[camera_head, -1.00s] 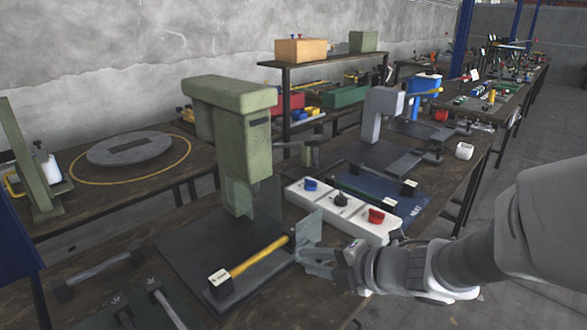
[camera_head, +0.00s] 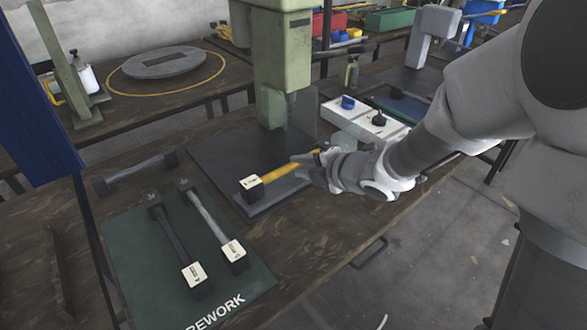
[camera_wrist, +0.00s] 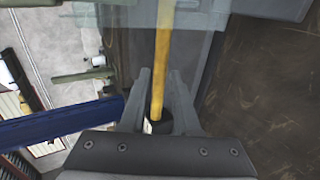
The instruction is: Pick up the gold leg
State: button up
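The gold leg (camera_head: 280,173) lies on the dark base of the green press, with a black end block (camera_head: 252,188) bearing a white label at its near left end. My gripper (camera_head: 316,165) is at the leg's right end in the head view and hides that end. In the wrist view the gold leg (camera_wrist: 161,70) runs between the two fingers of my gripper (camera_wrist: 160,74). The fingers stand apart, one on each side of the leg, with a narrow gap showing. Its dark end block (camera_wrist: 160,123) shows partly between the fingers, lower down.
The green press (camera_head: 280,60) stands just behind the leg. A green rework mat (camera_head: 140,262) with a dark leg (camera_head: 175,240) and a grey leg (camera_head: 208,215) lies at front left. Another grey leg (camera_head: 135,171) lies behind it. A white button box (camera_head: 350,118) stands right of the press.

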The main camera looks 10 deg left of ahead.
aim_at(292, 168)
jog(key=x, duration=0.2)
jog(key=shift+w+a+f, duration=0.15)
jog(key=shift+a, duration=0.05)
grip_shut()
